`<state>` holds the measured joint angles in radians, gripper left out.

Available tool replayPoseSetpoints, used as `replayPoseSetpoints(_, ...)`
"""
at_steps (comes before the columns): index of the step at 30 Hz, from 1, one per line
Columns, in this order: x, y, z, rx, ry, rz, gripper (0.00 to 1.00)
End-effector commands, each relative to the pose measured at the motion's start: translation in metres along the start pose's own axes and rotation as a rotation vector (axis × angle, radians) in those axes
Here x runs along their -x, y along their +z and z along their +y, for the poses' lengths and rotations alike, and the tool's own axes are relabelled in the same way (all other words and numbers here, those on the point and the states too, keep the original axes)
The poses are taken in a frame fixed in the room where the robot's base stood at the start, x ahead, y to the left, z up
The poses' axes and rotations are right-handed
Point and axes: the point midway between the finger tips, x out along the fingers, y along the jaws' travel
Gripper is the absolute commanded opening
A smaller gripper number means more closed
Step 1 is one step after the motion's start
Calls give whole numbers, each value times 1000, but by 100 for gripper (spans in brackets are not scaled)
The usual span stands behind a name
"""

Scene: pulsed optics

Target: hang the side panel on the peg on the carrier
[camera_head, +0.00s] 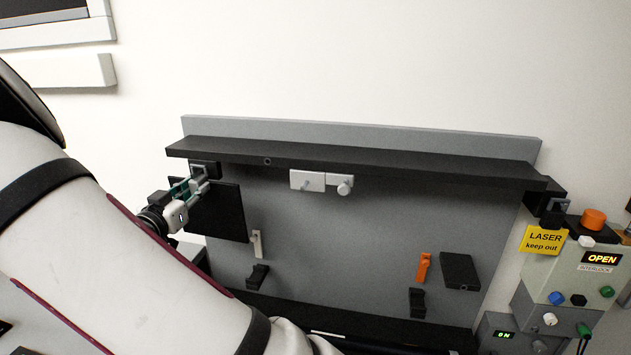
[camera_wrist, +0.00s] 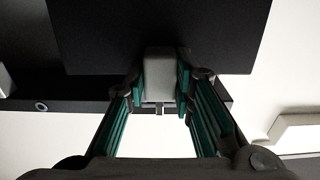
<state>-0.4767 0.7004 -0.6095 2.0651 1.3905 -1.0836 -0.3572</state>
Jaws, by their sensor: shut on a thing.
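The side panel (camera_head: 222,212) is a flat black plate at the left end of the grey board, below the black rail. My gripper (camera_head: 200,187) is at its upper left, with teal-padded fingers. In the wrist view, my gripper (camera_wrist: 160,75) is shut on a light grey block (camera_wrist: 159,88) at the edge of the black panel (camera_wrist: 160,35). A light grey plate with a round knob (camera_head: 345,187) and a small stub (camera_head: 306,186) sits under the rail. I cannot tell which part is the carrier's peg. Contact between panel and board is unclear.
The black rail (camera_head: 350,166) spans the grey board (camera_head: 340,235). Below are a white lever (camera_head: 257,243), an orange lever (camera_head: 423,267), black brackets (camera_head: 258,276) (camera_head: 417,303) and a black block (camera_head: 460,271). A control box (camera_head: 577,272) stands at right. The board's middle is clear.

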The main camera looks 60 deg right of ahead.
Motion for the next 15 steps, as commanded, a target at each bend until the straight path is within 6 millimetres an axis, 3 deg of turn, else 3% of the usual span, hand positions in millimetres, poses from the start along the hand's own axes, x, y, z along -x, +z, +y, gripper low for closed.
replayPoseSetpoints(15,26,-1,0,-1,-2,1,0)
